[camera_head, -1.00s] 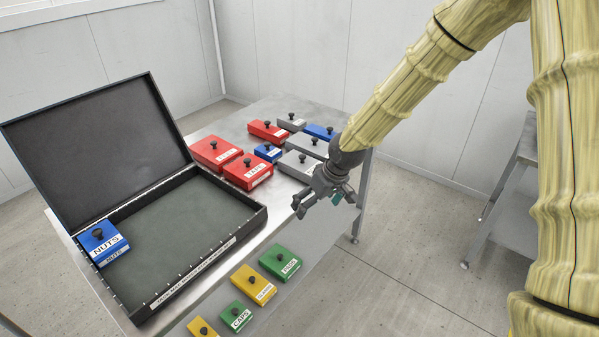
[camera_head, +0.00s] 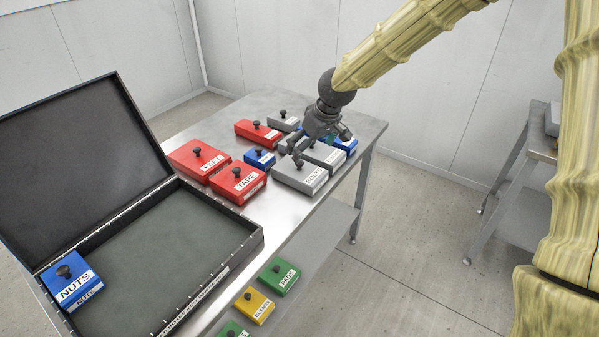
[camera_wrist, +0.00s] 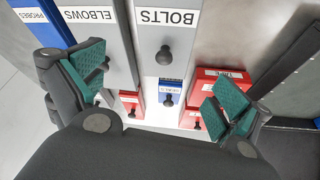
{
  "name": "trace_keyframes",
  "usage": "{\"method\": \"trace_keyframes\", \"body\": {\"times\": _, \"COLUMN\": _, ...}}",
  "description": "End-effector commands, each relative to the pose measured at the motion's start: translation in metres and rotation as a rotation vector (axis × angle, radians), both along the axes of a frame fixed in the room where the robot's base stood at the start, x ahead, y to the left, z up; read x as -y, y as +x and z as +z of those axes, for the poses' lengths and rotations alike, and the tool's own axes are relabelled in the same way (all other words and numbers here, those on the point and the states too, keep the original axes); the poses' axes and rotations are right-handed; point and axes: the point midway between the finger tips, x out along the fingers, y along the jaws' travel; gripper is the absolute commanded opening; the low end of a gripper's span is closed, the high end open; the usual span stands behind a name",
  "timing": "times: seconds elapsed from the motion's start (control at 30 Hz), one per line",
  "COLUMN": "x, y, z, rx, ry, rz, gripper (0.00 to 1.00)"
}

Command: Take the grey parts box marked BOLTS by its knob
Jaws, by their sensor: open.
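The grey parts box marked BOLTS (camera_head: 290,178) sits on the metal table, at the front right of a group of boxes. In the wrist view the BOLTS box (camera_wrist: 175,70) shows its label upside down and a dark knob (camera_wrist: 164,55). My gripper (camera_head: 313,148) is open and empty, above the BOLTS box and the grey ELBOWS box beside it. In the wrist view its green-padded fingers (camera_wrist: 160,92) stand wide apart, with the BOLTS knob in the gap between them as seen from there. I cannot tell the height left above the knob.
The grey ELBOWS box (camera_wrist: 92,42) and a blue PROBES box (camera_wrist: 30,12) stand close beside BOLTS. A small blue box (camera_head: 260,158) and a red TAPE box (camera_head: 238,183) are to its left. An open black case (camera_head: 165,250) holds a blue NUTS box (camera_head: 72,280).

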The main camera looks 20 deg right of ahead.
Motion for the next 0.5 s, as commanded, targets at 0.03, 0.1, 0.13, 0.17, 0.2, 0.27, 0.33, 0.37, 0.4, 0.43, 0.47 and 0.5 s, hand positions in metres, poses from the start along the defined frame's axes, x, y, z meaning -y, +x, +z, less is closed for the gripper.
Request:
{"method": "trace_keyframes", "body": {"times": 0.03, "x": -0.003, "y": 0.003, "z": -0.007, "rx": -0.001, "ry": 0.000, "rz": 0.002, "gripper": 1.00}}
{"method": "trace_keyframes", "body": {"times": 0.1, "x": -0.006, "y": 0.006, "z": -0.014, "rx": -0.001, "ry": 0.000, "rz": 0.004, "gripper": 1.00}}
{"method": "trace_keyframes", "body": {"times": 0.13, "x": -0.006, "y": 0.007, "z": -0.017, "rx": -0.001, "ry": 0.000, "rz": 0.004, "gripper": 1.00}}
{"method": "trace_keyframes", "body": {"times": 0.17, "x": -0.007, "y": 0.008, "z": -0.019, "rx": -0.001, "ry": 0.000, "rz": 0.004, "gripper": 1.00}}
{"method": "trace_keyframes", "body": {"times": 0.2, "x": -0.007, "y": 0.009, "z": -0.022, "rx": -0.001, "ry": 0.000, "rz": 0.004, "gripper": 1.00}}
{"method": "trace_keyframes", "body": {"times": 0.27, "x": -0.007, "y": 0.010, "z": -0.025, "rx": -0.001, "ry": 0.000, "rz": 0.004, "gripper": 1.00}}
{"method": "trace_keyframes", "body": {"times": 0.33, "x": -0.007, "y": 0.011, "z": -0.027, "rx": 0.000, "ry": 0.001, "rz": 0.004, "gripper": 1.00}}
{"method": "trace_keyframes", "body": {"times": 0.37, "x": -0.007, "y": 0.011, "z": -0.027, "rx": 0.000, "ry": 0.001, "rz": 0.004, "gripper": 1.00}}
{"method": "trace_keyframes", "body": {"times": 0.4, "x": -0.008, "y": 0.012, "z": -0.028, "rx": 0.000, "ry": 0.001, "rz": 0.003, "gripper": 1.00}}
{"method": "trace_keyframes", "body": {"times": 0.43, "x": -0.008, "y": 0.012, "z": -0.029, "rx": 0.000, "ry": 0.001, "rz": 0.003, "gripper": 1.00}}
{"method": "trace_keyframes", "body": {"times": 0.47, "x": -0.008, "y": 0.013, "z": -0.030, "rx": 0.000, "ry": 0.001, "rz": 0.003, "gripper": 1.00}}
{"method": "trace_keyframes", "body": {"times": 0.5, "x": -0.008, "y": 0.014, "z": -0.033, "rx": 0.000, "ry": 0.001, "rz": 0.003, "gripper": 1.00}}
